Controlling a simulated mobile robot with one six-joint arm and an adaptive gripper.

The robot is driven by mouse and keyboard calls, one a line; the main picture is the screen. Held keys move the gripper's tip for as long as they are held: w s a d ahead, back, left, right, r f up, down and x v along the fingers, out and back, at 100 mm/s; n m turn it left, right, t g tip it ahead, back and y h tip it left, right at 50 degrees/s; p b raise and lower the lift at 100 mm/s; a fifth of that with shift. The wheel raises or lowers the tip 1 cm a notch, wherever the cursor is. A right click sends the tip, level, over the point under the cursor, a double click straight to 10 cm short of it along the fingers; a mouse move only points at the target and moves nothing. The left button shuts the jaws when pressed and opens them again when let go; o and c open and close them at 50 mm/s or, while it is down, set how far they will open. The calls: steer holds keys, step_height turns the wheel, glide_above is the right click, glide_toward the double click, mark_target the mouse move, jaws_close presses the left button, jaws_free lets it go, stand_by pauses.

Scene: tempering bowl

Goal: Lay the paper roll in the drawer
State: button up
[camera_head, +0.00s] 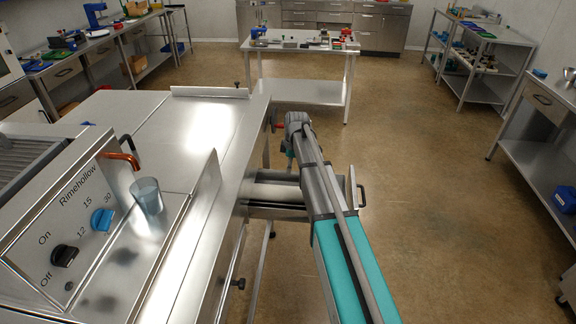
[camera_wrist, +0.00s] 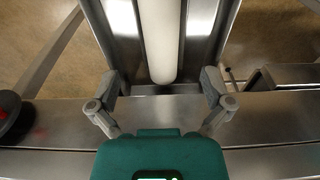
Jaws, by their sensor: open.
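The white paper roll (camera_wrist: 158,35) lies lengthwise between the metal side walls of the open drawer, in the wrist view; its far end is cut off by the frame. The drawer (camera_wrist: 118,18) also shows in the head view (camera_head: 275,194), pulled out from the steel counter, with its handle on the right. My gripper (camera_wrist: 160,86) is open, its fingers spread wide on either side of the roll's near end and apart from it.
The steel counter (camera_head: 150,120) carries a Rimehollow panel, a copper spout and a clear cup (camera_head: 147,195). A wheeled table (camera_head: 300,90) with small items stands behind. Shelves line the right. The floor right of the drawer is free.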

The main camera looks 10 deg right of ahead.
steer(key=shift+s, duration=0.1)
steer(key=s+a+m+h, duration=0.1)
steer(key=s+m, duration=1.3)
steer(key=s, duration=1.4)
steer(key=shift+s+a, duration=0.4)
steer(key=shift+a, duration=0.1)
steer(key=shift+f, duration=0.1)
